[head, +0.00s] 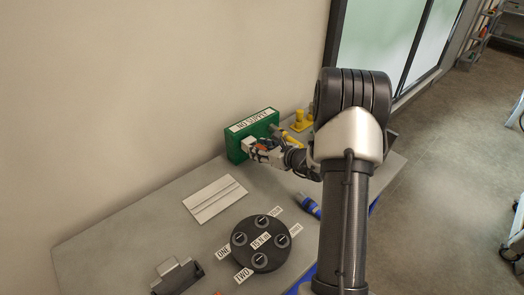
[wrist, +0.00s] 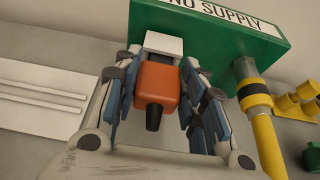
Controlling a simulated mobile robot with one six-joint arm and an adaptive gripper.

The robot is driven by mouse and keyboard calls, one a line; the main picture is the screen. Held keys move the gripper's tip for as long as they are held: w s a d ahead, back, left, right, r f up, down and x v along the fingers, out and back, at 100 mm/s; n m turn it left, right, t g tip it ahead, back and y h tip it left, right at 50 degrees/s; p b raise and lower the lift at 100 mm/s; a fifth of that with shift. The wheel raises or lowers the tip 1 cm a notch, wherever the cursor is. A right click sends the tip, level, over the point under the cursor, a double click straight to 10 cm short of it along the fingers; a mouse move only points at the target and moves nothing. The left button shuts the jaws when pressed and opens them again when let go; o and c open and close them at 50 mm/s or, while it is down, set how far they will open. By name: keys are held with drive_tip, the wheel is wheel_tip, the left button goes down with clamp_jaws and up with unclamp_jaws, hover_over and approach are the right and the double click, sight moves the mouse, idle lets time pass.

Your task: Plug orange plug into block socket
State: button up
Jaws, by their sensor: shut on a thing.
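The orange plug (wrist: 158,86) is between the blue-padded fingers of my gripper (wrist: 160,92), its black cable end toward the wrist camera. My gripper is shut on it. A white socket (wrist: 163,44) on the front of the green block (wrist: 265,48) lies straight beyond the plug. The plug's far end meets or overlaps the socket's lower edge in the picture; I cannot tell whether it is inserted. In the head view my gripper (head: 265,152) is at the front of the green block (head: 237,149), labelled "NO SUPPLY", and mostly hides the plug.
A yellow pipe piece (wrist: 263,130) stands right of my gripper, joined to the block by a grey fitting. More yellow parts (head: 301,119) stand behind. A white ribbed plate (head: 215,199), a black round dial (head: 260,243) and a blue-handled item (head: 308,204) lie on the table's nearer part.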

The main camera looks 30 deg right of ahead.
drive_tip(key=shift+w, duration=0.35)
drive_tip(key=o, duration=1.2)
drive_tip(key=v, duration=1.2)
drive_tip(key=shift+a, duration=0.1)
